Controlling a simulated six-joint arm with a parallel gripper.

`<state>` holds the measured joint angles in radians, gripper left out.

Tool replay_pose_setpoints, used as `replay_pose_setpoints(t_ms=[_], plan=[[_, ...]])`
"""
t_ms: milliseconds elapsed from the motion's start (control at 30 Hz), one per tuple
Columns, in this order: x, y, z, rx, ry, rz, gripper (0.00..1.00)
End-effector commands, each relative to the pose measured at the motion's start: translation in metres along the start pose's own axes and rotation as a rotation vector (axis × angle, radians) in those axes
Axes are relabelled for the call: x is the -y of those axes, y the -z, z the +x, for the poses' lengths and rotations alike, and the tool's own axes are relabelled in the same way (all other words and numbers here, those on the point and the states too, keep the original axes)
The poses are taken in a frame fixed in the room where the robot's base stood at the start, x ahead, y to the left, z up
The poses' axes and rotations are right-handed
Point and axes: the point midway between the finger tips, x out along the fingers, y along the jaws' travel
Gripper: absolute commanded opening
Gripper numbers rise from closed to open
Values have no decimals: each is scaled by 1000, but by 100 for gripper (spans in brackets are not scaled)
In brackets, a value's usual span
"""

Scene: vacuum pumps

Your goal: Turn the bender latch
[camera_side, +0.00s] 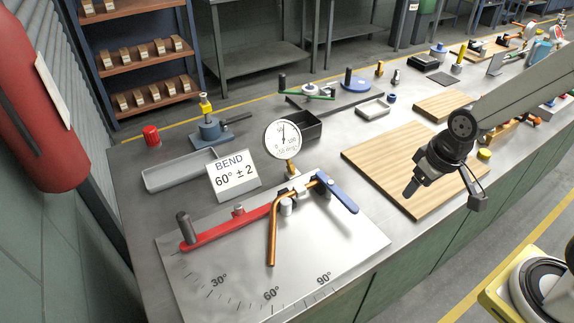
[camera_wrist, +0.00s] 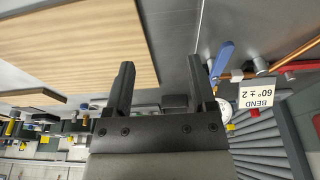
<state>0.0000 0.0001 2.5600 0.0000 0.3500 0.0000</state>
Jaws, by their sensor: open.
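The tube bender's metal plate (camera_side: 215,285) lies at the front of the bench, with angle marks at 30°, 60° and 90°. Its blue latch (camera_side: 340,194) lies at the right end of the red lever (camera_side: 225,227) and points toward the front right. A bent copper tube (camera_side: 273,235) runs from beside the latch toward the 60° mark. My gripper (camera_side: 445,195) is open and empty above the wooden board, to the right of the bender and apart from it. In the wrist view, the latch (camera_wrist: 222,60) shows just right of the open fingers (camera_wrist: 160,66).
A card (camera_side: 233,175) reads "BEND 60° ± 2". A dial gauge (camera_side: 282,138) stands upright behind the lever. A wooden board (camera_side: 385,165) lies right of the bender. A grey tray (camera_side: 180,172) and a blue fixture (camera_side: 212,132) are behind it.

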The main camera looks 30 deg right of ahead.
Motion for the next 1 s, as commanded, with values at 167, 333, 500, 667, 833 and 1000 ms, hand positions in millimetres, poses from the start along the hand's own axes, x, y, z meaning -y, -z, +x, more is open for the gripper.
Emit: replay_pose_setpoints(t_ms=[167,333,500,667,833,1000], plan=[[0,0,0,0,0,0,72],[1,1,0,1,1,0,62],[8,11,1,21,6,-3,62],[26,31,4,69,13,-4,62],[54,57,8,136,16,-5,62],[81,75,12,196,8,-4,62]])
